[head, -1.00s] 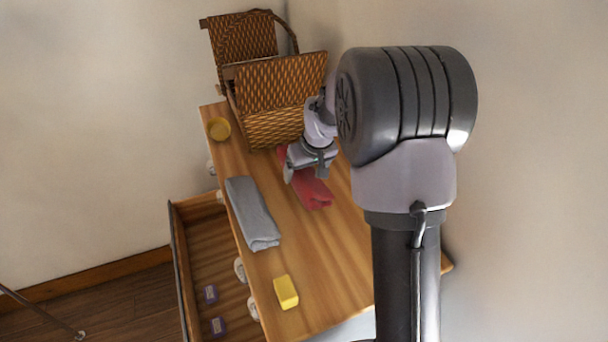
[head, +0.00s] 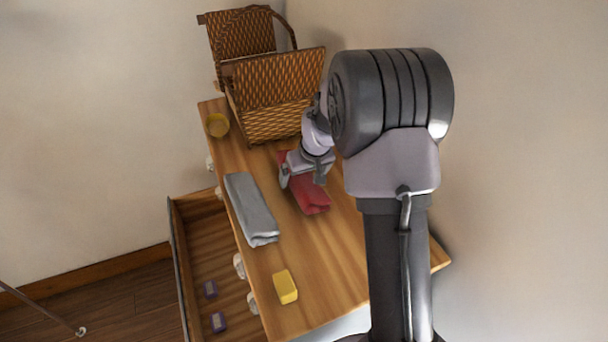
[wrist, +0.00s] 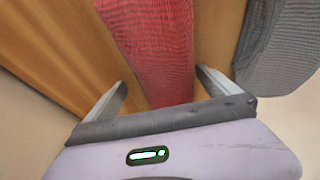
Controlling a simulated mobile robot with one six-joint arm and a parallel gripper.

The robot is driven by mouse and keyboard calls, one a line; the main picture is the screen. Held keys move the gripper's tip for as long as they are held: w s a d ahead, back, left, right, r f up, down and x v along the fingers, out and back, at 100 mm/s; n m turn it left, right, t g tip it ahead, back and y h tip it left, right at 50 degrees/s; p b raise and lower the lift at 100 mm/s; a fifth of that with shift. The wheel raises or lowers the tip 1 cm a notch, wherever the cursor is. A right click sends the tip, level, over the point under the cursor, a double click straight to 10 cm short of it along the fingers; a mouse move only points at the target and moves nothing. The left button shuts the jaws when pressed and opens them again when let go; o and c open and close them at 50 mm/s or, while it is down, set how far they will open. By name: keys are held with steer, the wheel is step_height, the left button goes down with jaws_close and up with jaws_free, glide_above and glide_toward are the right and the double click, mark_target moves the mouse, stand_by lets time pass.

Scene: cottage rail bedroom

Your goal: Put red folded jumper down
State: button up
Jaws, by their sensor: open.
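The red folded jumper (head: 311,197) lies on the wooden dresser top (head: 290,248), in front of the wicker basket. It also shows in the wrist view (wrist: 152,45), running between the two fingers. My gripper (head: 301,180) is over the jumper, and part of the jumper is hidden beneath it in the head view. In the wrist view my gripper (wrist: 160,88) is open, with its fingers apart on either side of the jumper and a gap showing at each side.
A grey folded cloth (head: 251,208) lies left of the jumper. A wicker basket (head: 278,95) stands behind, with a small yellow bowl (head: 217,125) at its left. A yellow block (head: 285,287) is near the front. An open drawer (head: 196,255) holds purple items. Front-right dresser top is bare.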

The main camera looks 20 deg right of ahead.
steer(key=v, duration=1.1)
steer(key=shift+s+r, duration=0.15)
steer(key=shift+r, duration=0.2)
steer(key=s+a+r+m, duration=0.1)
steer(key=s+a+r, duration=0.2)
steer(key=s+a, duration=0.3)
steer(key=s+a+r+m+t+y, duration=0.1)
steer(key=s+a+r, duration=0.2)
steer(key=s, duration=0.6)
steer(key=s+a+r+m, duration=0.1)
steer(key=s+a+r, duration=0.2)
steer(key=s+a, duration=0.3)
steer(key=n+t+h+b, duration=0.1)
steer(key=n+b, duration=0.2)
steer(key=b, duration=1.1)
glide_toward(311, 177)
steer(key=x, duration=0.2)
steer(key=w+b+x, duration=0.1)
steer(key=x, duration=0.2)
steer(key=r+x, duration=0.1)
steer(key=x, duration=0.1)
steer(key=shift+w+f+b, duration=0.15)
steer(key=shift+w+b, duration=0.2)
steer(key=x, duration=0.6)
steer(key=shift+w+a+b, duration=0.3)
steer(key=shift+b, duration=0.1)
steer(key=shift+s, duration=0.2)
steer(key=shift+c, duration=0.9)
steer(key=c, duration=1.4)
